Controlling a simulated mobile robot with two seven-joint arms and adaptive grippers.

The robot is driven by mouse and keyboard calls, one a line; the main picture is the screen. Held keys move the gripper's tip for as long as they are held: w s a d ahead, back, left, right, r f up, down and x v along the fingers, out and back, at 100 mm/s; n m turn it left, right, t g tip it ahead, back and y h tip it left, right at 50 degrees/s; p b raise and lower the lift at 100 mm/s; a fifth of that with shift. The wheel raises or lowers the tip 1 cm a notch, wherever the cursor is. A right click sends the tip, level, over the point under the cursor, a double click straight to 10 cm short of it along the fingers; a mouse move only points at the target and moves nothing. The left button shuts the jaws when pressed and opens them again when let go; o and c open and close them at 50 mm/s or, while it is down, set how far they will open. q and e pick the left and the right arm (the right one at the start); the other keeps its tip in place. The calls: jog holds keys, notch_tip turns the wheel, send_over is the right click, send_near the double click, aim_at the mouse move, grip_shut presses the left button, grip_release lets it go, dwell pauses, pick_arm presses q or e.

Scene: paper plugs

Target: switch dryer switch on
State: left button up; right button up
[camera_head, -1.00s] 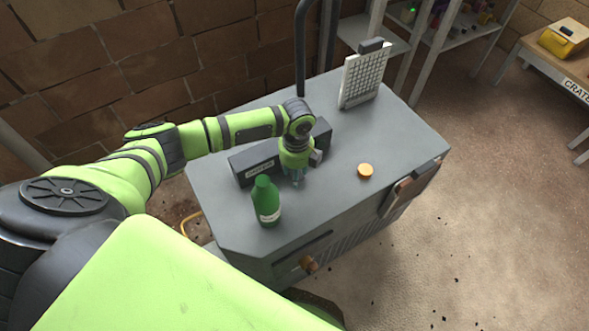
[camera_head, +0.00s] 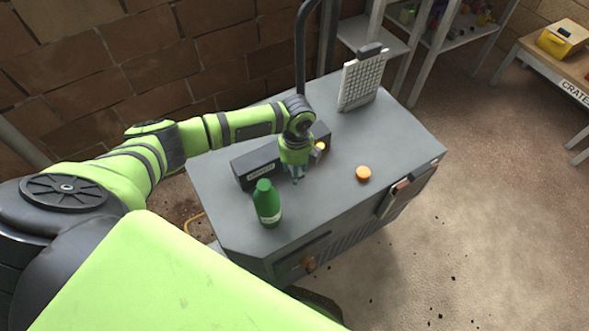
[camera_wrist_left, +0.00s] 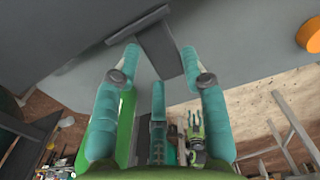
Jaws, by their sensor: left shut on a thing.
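A long dark box (camera_head: 256,167) with a pale label, too small to read surely, lies on the grey cabinet top. A round yellow light (camera_head: 320,146) glows at its right part, beside my left gripper. My left gripper (camera_head: 298,178) points down in front of the box. In the left wrist view, its teal fingers (camera_wrist_left: 160,62) are on both sides of a dark grey switch lever (camera_wrist_left: 158,42), which they hold. The lever is hidden behind the gripper in the head view.
A green bottle (camera_head: 267,204) stands close in front of the box, left of my gripper. An orange disc (camera_head: 363,173) sits to the right on the cabinet top (camera_head: 390,130). A white grid panel (camera_head: 360,82) stands at the back.

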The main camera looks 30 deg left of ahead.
pick_arm(q)
jog(key=shift+w+d+r+p, duration=0.2)
jog(key=shift+w+r, duration=0.05)
jog(key=shift+r, duration=0.2)
jog(key=shift+w+d+r+p, duration=0.15)
jog(key=shift+w+r+p, duration=0.1)
jog(key=shift+r, duration=0.2)
jog(key=shift+c, duration=0.5)
jog(key=o, duration=0.6)
jog(key=shift+f, duration=0.2)
jog(key=shift+s+a, duration=0.15)
notch_tip(320, 180, up, 4)
jog(key=p, duration=0.4)
jog(key=shift+f, duration=0.1)
